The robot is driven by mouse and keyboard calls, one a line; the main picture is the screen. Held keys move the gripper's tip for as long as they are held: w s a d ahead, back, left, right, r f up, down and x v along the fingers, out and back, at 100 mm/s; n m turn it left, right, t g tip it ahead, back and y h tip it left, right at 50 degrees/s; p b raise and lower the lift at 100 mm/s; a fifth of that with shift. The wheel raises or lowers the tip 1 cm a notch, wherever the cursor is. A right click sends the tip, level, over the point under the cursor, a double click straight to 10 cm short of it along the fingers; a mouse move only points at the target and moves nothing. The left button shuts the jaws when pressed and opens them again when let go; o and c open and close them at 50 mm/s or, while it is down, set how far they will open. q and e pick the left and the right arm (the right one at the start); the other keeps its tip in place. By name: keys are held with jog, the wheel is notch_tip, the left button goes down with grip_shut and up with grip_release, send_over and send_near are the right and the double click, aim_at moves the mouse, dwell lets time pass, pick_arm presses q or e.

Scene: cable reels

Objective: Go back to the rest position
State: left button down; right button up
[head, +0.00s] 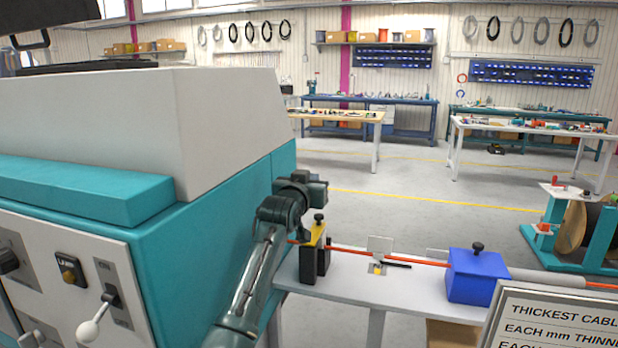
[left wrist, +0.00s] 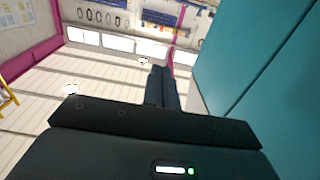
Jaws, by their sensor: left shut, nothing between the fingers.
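My left arm (head: 255,275) rises from the bottom of the head view, beside the teal side of the machine. Its wrist end, with the left gripper (head: 316,188), is raised above the left end of the bench. In the left wrist view the two dark fingers of the left gripper (left wrist: 161,88) are together, with nothing between them. They point away toward the wall and ceiling, touching nothing visible. My right gripper is in neither view.
The teal and white machine (head: 220,230) stands close on the left. The bench (head: 345,287) carries a yellow-black block (head: 313,250), a blue block (head: 474,277) and an orange cable (head: 415,260). A sign (head: 560,320) stands at lower right. Open floor (head: 420,215) lies beyond.

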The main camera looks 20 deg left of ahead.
pick_arm(q)
jog(key=shift+m+g, duration=0.3)
jog(key=shift+g, duration=0.6)
jog(key=s+f, duration=0.2)
jog(key=f, duration=0.2)
jog(key=s+f, duration=0.3)
jog(key=f, duration=0.2)
jog(key=s+f, duration=0.2)
jog(key=f, duration=0.3)
jog(key=shift+s+a+f, duration=0.15)
jog(key=shift+s+f, duration=0.1)
jog(key=s+d+f+g, duration=0.1)
jog(key=s+f+g, duration=0.1)
jog(key=s+f, duration=1.05)
jog(key=s+d+f+m+g+h, duration=0.1)
jog(key=s+f, duration=0.5)
jog(key=s, duration=0.7)
jog(key=s+d+f+g+h, duration=0.1)
jog(key=s+d+f+g, duration=0.1)
jog(key=s+f, duration=0.5)
jog(key=s+d, duration=0.1)
jog(key=s, duration=0.4)
jog(key=shift+s+f+m+g+h, duration=0.2)
jog(key=shift+s+m+g+h, duration=0.1)
jog(key=shift+s+m, duration=0.1)
jog(key=shift+d, duration=0.1)
